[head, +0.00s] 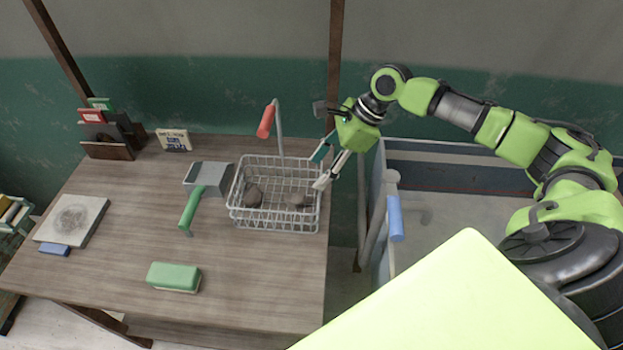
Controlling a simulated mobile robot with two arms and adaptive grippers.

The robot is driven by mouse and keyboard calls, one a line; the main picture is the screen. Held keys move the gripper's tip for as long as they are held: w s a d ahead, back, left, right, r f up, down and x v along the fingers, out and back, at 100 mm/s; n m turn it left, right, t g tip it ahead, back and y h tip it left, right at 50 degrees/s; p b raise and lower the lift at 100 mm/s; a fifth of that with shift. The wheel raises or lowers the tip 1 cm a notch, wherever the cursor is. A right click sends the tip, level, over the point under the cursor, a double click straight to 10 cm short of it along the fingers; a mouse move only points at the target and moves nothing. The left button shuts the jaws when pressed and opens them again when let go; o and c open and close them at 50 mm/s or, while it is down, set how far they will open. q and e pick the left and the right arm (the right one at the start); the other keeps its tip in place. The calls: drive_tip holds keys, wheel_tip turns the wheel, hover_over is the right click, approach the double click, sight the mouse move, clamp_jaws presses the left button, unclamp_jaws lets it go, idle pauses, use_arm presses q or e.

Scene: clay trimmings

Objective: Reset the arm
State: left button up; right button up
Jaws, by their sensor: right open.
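My right gripper (323,168) is in the head view, at the end of the green and black arm that comes in from the right. Its fingers are apart and point down and left, with nothing seen between them. The fingertips are at the right rim of a grey wire basket (275,222); I cannot tell whether they touch it. Two dark clay lumps, one on the left (254,196) and one on the right (297,200), lie in the basket. The basket's handle has a red grip (265,121) and stands up. My left gripper is not in view.
The wooden table (240,280) also holds a dustpan (208,178) with a green-handled brush (191,210), a green block (174,277), a white slab (88,212), a small sign (174,140) and a book rack (107,151). Right of the table is a sink-like basin (440,215).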

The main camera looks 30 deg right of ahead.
drive_tip(key=shift+s+d+r, duration=0.1)
drive_tip(key=shift+d+r, duration=0.1)
drive_tip(key=shift+r, duration=0.25)
